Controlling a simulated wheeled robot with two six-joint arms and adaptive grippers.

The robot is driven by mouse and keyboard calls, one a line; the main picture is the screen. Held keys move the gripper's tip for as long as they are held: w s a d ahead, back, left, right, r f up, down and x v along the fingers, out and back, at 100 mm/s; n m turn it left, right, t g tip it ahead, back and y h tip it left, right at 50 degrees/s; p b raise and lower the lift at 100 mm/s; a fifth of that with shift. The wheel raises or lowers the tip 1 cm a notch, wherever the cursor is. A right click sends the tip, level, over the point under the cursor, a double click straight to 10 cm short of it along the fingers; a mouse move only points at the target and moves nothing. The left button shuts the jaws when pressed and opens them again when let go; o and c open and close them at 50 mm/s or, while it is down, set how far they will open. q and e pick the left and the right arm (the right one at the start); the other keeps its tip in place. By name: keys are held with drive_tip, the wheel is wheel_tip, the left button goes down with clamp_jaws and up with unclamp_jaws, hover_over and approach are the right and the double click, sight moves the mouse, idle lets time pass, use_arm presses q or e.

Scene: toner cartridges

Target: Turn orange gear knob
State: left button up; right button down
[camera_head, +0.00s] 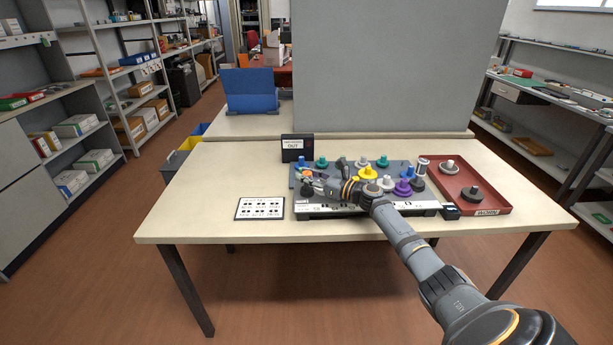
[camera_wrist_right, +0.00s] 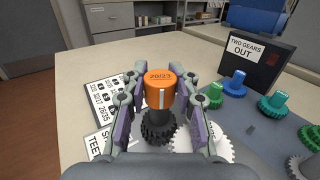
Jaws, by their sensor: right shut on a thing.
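The orange gear knob (camera_wrist_right: 160,92), marked 20/23, stands upright on top of a dark gear (camera_wrist_right: 158,128) in the right wrist view. A white gear (camera_wrist_right: 205,142) lies right beside the dark one. My right gripper (camera_wrist_right: 160,100) is shut on the orange knob, one finger on each side of it. In the head view my right gripper (camera_head: 318,186) is at the left end of the grey gear board (camera_head: 325,207), and a bit of the orange knob (camera_head: 306,174) shows behind its fingers. My left gripper is not in view.
Blue, green, yellow and purple gear knobs stand on the board, including a yellow one (camera_head: 368,173). A black sign (camera_head: 297,148) reading OUT stands behind it. A red tray (camera_head: 490,197) with two grey gears is at the right. A printed card (camera_head: 260,208) lies left; the table's left side is clear.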

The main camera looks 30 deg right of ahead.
drive_tip(key=c, duration=1)
unclamp_jaws()
drive_tip(key=v, duration=0.7)
drive_tip(key=shift+s+d, duration=0.15)
drive_tip(key=shift+s, duration=0.05)
